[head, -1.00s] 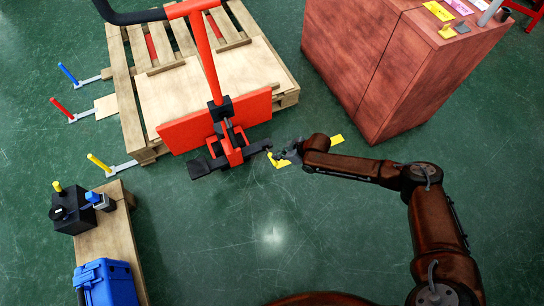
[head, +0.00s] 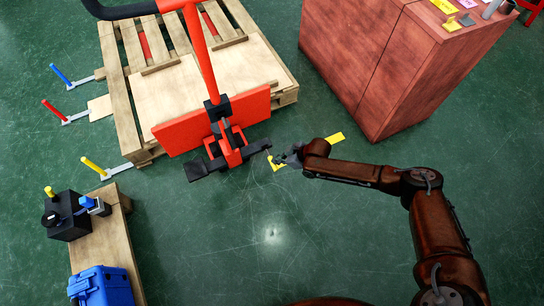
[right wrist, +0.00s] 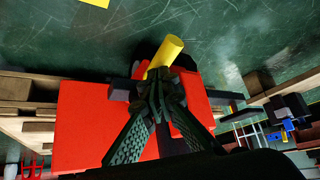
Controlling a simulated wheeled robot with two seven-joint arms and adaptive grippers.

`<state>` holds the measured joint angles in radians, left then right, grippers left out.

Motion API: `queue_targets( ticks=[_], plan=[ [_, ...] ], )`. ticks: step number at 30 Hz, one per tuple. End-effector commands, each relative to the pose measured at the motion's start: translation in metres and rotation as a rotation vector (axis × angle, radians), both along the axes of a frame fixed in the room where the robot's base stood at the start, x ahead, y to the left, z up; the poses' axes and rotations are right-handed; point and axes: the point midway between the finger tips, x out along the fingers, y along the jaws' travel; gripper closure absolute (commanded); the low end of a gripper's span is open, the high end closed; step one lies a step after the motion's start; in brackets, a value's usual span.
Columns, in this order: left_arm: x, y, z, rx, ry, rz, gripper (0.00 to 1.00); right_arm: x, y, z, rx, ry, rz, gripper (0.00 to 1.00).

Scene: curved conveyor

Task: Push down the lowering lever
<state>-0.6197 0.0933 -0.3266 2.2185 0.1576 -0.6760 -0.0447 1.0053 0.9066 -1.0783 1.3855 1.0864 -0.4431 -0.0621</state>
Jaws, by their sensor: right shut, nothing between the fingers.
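The red pallet jack (head: 230,105) stands at the pallet with its tall handle rising toward the top of the head view. A short black lever (head: 258,146) sticks out from the right of its base. A yellow cylinder tip, apparently the lever's end, shows in the right wrist view (right wrist: 166,50), just beyond the fingertips. My right gripper (head: 283,158) is beside the lever end, shut and empty. In the right wrist view its fingers (right wrist: 158,82) overlap the yellow tip's lower end; contact cannot be told. A black foot pedal (head: 203,169) is at the jack's left. My left gripper is out of view.
A wooden pallet (head: 120,80) lies behind the jack. A reddish cabinet (head: 365,60) stands at the right. A bench (head: 115,225) with a black box (head: 66,218) and a blue case (head: 102,287) is at lower left. The green floor between is clear.

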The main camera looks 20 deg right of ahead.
Motion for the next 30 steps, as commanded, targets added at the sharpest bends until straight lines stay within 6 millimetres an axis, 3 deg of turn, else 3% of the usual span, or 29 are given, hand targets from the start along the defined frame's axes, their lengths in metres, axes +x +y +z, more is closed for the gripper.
queue_targets(
  ticks=[5,13,23,30],
  plan=[
    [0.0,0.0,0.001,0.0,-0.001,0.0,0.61,-0.001,-0.001,0.0,-0.001,0.001,0.0,1.0],
    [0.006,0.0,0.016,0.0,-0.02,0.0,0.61,-0.02,-0.02,0.013,-0.001,-0.002,0.0,1.0],
    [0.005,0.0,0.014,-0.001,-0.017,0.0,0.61,-0.023,-0.022,0.01,-0.001,0.001,0.0,1.0],
    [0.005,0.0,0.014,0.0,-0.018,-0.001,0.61,-0.036,-0.036,0.035,-0.002,0.0,0.0,1.0]
  ],
)
